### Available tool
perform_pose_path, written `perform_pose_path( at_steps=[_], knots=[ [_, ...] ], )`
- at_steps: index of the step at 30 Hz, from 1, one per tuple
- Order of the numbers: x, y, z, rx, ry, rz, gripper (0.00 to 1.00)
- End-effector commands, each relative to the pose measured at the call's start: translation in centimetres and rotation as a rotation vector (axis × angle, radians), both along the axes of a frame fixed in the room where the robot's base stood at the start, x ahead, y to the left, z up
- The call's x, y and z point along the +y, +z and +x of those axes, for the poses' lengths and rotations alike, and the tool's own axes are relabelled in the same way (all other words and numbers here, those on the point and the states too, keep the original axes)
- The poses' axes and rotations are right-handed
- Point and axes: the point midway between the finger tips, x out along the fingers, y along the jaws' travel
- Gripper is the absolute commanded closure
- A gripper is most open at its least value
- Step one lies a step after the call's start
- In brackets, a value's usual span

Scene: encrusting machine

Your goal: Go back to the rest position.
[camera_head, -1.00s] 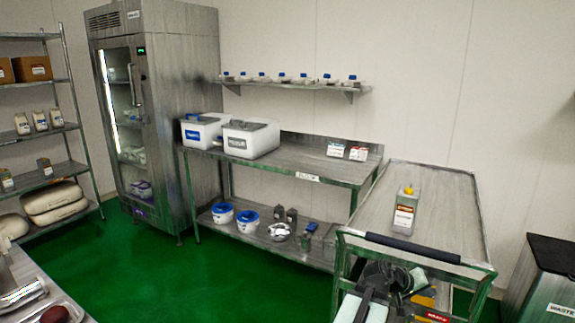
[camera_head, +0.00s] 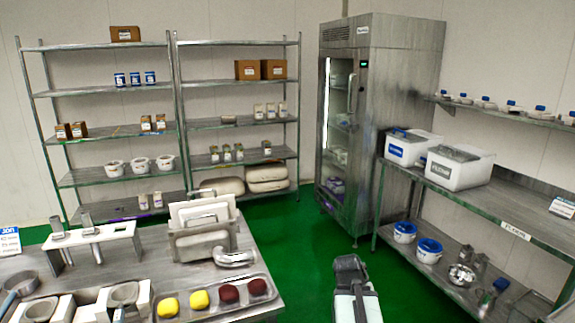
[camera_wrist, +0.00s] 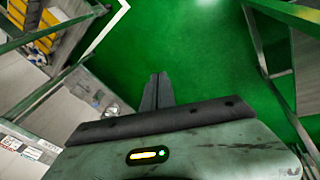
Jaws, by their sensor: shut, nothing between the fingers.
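My gripper shows in the wrist view (camera_wrist: 157,92), its two dark fingers held together with nothing between them, above the green floor (camera_wrist: 200,50). In the head view, part of my arm shows at the bottom centre over the floor. The fingertips cannot be made out there. My gripper touches nothing that I can see.
A steel table (camera_head: 262,273) with a tray of yellow and dark red balls (camera_head: 215,300) stands at the left. A steel bench (camera_head: 470,205) with white bins stands at the right. A fridge (camera_head: 400,120) and shelves (camera_head: 110,135) stand behind. Green floor (camera_head: 290,235) lies clear between.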

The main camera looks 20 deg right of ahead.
Motion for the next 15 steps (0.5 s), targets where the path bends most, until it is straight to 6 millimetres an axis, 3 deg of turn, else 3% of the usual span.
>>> perform_pose_path(
  at_steps=[1,3,6,9,12,15],
  knots=[
    [4.3,1.1,2.2,0.005,0.064,0.037,1.0],
    [10.1,1.6,4.3,0.016,0.142,0.094,1.0],
    [18.6,2.5,6.2,0.042,0.256,0.173,1.0],
    [26.0,3.3,6.8,0.075,0.356,0.24,1.0],
    [31.4,3.9,6.5,0.105,0.428,0.286,1.0],
    [34.0,4.1,6.2,0.122,0.468,0.313,1.0]
  ],
)
